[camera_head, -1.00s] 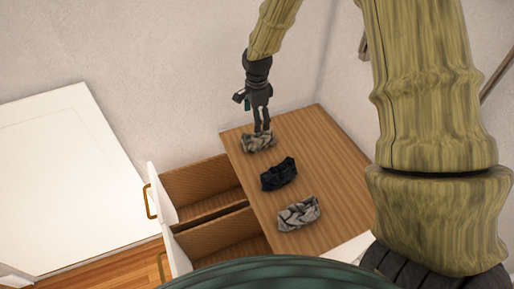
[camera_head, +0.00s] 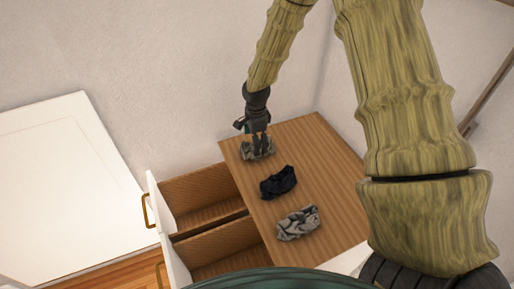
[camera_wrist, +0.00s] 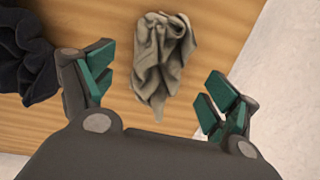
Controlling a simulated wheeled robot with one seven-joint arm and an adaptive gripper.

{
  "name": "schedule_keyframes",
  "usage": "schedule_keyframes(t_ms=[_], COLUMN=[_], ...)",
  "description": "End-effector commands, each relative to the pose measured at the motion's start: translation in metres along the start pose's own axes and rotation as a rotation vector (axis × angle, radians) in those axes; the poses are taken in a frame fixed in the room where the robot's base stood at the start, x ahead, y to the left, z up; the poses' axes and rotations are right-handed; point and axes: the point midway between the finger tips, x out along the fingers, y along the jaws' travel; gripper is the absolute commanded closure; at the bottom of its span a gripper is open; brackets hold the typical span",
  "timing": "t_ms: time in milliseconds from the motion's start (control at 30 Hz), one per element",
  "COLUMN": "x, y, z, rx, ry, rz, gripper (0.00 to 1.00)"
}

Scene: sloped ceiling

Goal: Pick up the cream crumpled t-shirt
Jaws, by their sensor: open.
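The cream crumpled t-shirt (camera_head: 257,150) lies at the far end of the wooden dresser top (camera_head: 325,165). It also shows in the wrist view (camera_wrist: 163,62) as a beige folded heap, between and ahead of my fingertips. My gripper (camera_head: 257,146) points down over the t-shirt and partly hides it in the head view. In the wrist view my gripper (camera_wrist: 155,90) is open, its green-padded fingers spread on either side of the cloth. I see no clear contact between the pads and the cloth.
A black crumpled cloth (camera_head: 278,182) lies in the middle of the top, and a grey crumpled cloth (camera_head: 298,223) lies nearer. Two open drawers (camera_head: 205,195) stick out at left. A white panel (camera_head: 70,190) stands farther left. A wall rises behind the dresser.

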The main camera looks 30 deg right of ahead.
Motion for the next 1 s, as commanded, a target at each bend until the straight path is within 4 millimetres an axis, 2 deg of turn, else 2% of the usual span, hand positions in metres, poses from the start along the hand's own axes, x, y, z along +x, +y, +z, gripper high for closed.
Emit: schedule_keyframes(t_ms=[400, 767, 800, 867, 1000], x=[0.040, 0.047, 0.047, 0.047, 0.047], y=[0.005, 0.004, 0.004, 0.005, 0.005], z=[0.000, 0.000, 0.000, 0.000, 0.000], rx=[-0.001, 0.001, 0.001, 0.000, 0.000], ry=[0.000, 0.000, 0.000, 0.000, 0.000], rz=[0.002, 0.001, 0.001, 0.001, 0.001], gripper=[0.12, 0.12, 0.14, 0.25, 0.51])
